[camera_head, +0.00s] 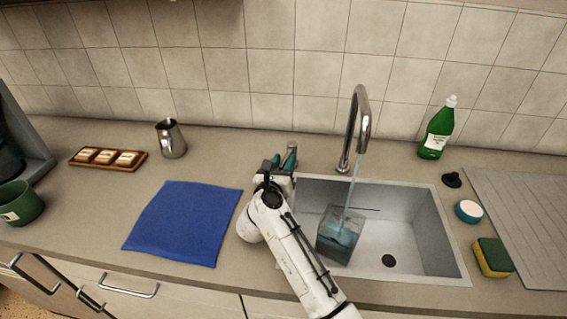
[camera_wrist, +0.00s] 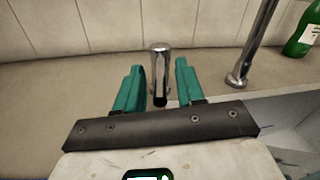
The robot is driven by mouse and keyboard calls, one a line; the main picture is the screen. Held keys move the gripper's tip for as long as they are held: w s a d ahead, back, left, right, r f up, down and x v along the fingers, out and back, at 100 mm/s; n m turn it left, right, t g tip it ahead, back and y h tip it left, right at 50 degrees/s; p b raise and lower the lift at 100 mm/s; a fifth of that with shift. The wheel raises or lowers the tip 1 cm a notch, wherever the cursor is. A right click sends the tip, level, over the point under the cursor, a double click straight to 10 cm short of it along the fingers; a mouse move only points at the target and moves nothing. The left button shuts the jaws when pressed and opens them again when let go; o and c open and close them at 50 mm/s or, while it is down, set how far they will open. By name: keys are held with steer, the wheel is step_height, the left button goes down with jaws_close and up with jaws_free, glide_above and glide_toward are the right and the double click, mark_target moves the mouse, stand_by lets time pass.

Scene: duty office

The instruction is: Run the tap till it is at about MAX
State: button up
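The tap (camera_head: 360,120) is a curved chrome spout behind the sink. A stream of water (camera_head: 352,185) falls from it into a clear box-shaped container (camera_head: 340,236) in the sink. The container holds bluish water; no MAX mark can be read on it, and the exact level is hard to tell. A short metal tap handle (camera_wrist: 160,72) stands left of the spout. My gripper (camera_head: 284,160) is at this handle. In the wrist view my gripper's two teal fingers (camera_wrist: 158,80) stand open on either side of the handle, with small gaps showing.
The sink (camera_head: 420,235) has a drain at its bottom. A green bottle (camera_head: 436,132), a round pot (camera_head: 468,211) and a sponge (camera_head: 493,257) stand right of it. A blue cloth (camera_head: 187,222), metal jug (camera_head: 171,139) and wooden tray (camera_head: 82,163) lie left.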

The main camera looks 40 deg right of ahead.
steer(key=shift+a, duration=0.1)
steer(key=b+v, duration=0.1)
steer(key=v, duration=0.9)
steer(key=shift+s+a+b, duration=0.2)
steer(key=shift+a+b, duration=0.1)
steer(key=shift+b, duration=0.05)
stand_by(6.5)
